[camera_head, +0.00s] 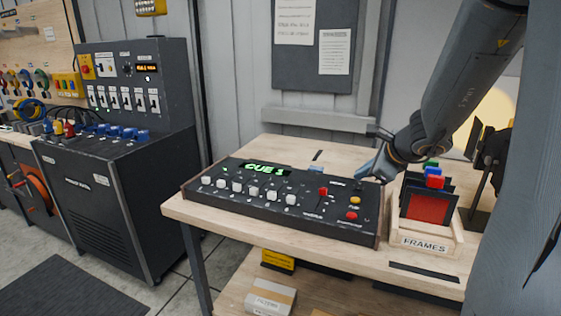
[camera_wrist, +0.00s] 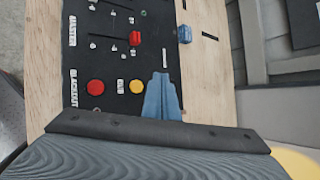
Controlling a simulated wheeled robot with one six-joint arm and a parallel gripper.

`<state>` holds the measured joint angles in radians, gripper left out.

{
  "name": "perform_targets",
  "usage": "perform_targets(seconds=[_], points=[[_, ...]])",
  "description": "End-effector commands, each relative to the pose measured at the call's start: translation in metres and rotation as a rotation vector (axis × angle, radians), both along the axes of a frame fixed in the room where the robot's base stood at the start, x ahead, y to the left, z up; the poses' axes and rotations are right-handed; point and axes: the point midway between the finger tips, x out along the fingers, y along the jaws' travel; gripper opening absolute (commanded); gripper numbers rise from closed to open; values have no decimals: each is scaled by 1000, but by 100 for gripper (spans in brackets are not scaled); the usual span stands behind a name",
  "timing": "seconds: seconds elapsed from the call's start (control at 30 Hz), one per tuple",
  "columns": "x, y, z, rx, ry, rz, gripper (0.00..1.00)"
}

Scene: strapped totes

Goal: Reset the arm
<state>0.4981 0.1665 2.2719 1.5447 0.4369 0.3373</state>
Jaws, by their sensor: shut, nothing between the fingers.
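My arm reaches down from the upper right in the head view. My gripper (camera_head: 366,171) is shut and empty, its blue fingers at the back right edge of the black control console (camera_head: 215,184). In the wrist view the closed fingers (camera_wrist: 161,78) show over the console's edge, beside a yellow button (camera_wrist: 137,86) and a red button (camera_wrist: 96,87). Whether the fingertips touch the console cannot be told. The console has a lit green display (camera_head: 266,169), several white sliders and one red slider (camera_head: 322,191).
The console stands on a wooden table (camera_head: 190,213). A wooden rack marked FRAMES (camera_head: 425,245) holds coloured frames just right of my gripper. A small blue knob (camera_wrist: 184,34) lies ahead of the fingers. A dark switch cabinet (camera_head: 110,190) stands left. A wall board (camera_head: 313,50) hangs behind.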

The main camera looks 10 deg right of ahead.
Motion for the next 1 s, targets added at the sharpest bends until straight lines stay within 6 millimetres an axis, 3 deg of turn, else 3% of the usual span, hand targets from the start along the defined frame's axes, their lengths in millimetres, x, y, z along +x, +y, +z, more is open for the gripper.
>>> perform_targets(seconds=[0.13, 0.23, 0.4, 0.53, 0.8, 1.0], points=[[-10, 27, -11, -62, 35, 125, 0], [-28, 64, -26, -163, 86, 327, 0], [-76, 122, -57, -377, 172, 758, 0], [-115, 151, -75, -533, 216, 1077, 0], [-189, 176, -102, -853, 268, 1745, 0], [-211, 175, -108, -979, 274, 2003, 0]])
